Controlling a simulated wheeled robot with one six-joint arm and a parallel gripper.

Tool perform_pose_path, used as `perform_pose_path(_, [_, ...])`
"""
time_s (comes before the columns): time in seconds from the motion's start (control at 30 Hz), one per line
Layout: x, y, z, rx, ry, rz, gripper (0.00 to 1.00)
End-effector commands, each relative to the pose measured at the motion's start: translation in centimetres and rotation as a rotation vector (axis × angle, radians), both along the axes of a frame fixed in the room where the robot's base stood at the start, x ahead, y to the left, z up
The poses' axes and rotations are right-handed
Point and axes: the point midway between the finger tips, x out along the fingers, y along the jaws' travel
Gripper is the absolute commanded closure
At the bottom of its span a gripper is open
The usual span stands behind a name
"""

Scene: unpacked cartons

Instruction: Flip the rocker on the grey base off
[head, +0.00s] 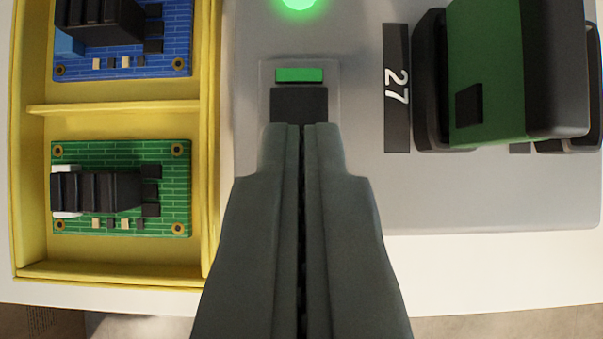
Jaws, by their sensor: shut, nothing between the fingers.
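The grey base (500,195) lies on the right half of the head view. A rocker (299,100) sits near its left side, in a light grey plate; its dark face shows just beyond my fingertips, and a green bar (299,75) shows at its far end. My gripper (301,126) is shut and empty, its two dark fingers side by side. The fingertips overlap the near edge of the rocker in the picture; I cannot tell whether they touch it. The near part of the rocker is hidden behind them. A round green light (299,4) glows beyond the rocker.
A green and black block (500,75) stands in dark holders on the base at right, beside a label reading 27 (397,88). A yellow tray (120,108) at left holds a blue circuit board (122,67) and a green one (165,213). The white table's near edge runs below.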

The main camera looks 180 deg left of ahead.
Motion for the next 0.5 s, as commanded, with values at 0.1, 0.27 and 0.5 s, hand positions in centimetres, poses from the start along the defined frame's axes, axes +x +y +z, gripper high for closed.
perform_pose_path(0.1, [-0.04,0.0,-0.12,0.0,0.0,0.0,1.0])
perform_pose_path(0.27, [-0.19,0.0,-0.54,0.0,0.0,0.0,1.0])
perform_pose_path(0.5, [-0.18,0.0,-0.37,0.0,0.0,0.0,1.0])
